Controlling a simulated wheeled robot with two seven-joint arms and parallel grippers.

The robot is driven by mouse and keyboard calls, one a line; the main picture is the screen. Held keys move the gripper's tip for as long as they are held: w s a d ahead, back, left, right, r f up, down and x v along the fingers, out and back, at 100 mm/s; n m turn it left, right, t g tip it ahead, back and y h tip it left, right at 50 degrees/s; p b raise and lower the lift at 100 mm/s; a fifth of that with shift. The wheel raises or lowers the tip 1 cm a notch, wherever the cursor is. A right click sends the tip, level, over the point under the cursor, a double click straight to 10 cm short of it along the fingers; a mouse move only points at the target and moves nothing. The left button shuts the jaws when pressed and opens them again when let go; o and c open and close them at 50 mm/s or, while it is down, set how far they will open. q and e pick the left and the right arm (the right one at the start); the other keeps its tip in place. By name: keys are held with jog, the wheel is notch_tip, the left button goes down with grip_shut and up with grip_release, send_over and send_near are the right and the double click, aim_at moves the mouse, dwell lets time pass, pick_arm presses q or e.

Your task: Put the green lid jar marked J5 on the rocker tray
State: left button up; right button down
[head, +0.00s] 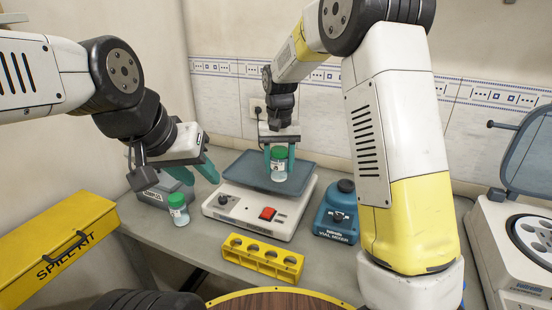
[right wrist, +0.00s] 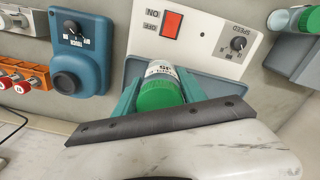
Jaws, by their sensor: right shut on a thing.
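My right gripper (head: 279,160) is shut on a clear jar with a green lid (head: 279,170), held upright over the rocker tray (head: 248,178). I cannot tell whether its base touches the tray. In the right wrist view the held jar's green lid (right wrist: 160,95) sits between the two teal fingers, and its label is only partly visible. A second green lid jar (head: 179,212) stands on the bench left of the rocker; its mark is too small to read. My left gripper (head: 196,170) is open and empty above and behind that jar.
The rocker base (head: 240,207) has a red switch and a knob. A yellow rack (head: 262,258) stands in front, a blue vial mixer (head: 337,212) at its right. A grey-blue device (head: 150,195) stands at left, a yellow spill kit (head: 55,250) further left, a centrifuge (head: 510,245) far right.

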jog(key=w, duration=0.8)
jog(key=shift+a+f, duration=0.4)
jog(key=shift+w+f, duration=0.15)
jog(key=shift+f, duration=1.55)
jog(key=shift+f, duration=0.1)
jog(key=c, duration=0.7)
grip_release()
jog(key=shift+f, duration=0.1)
jog(key=shift+o, duration=0.2)
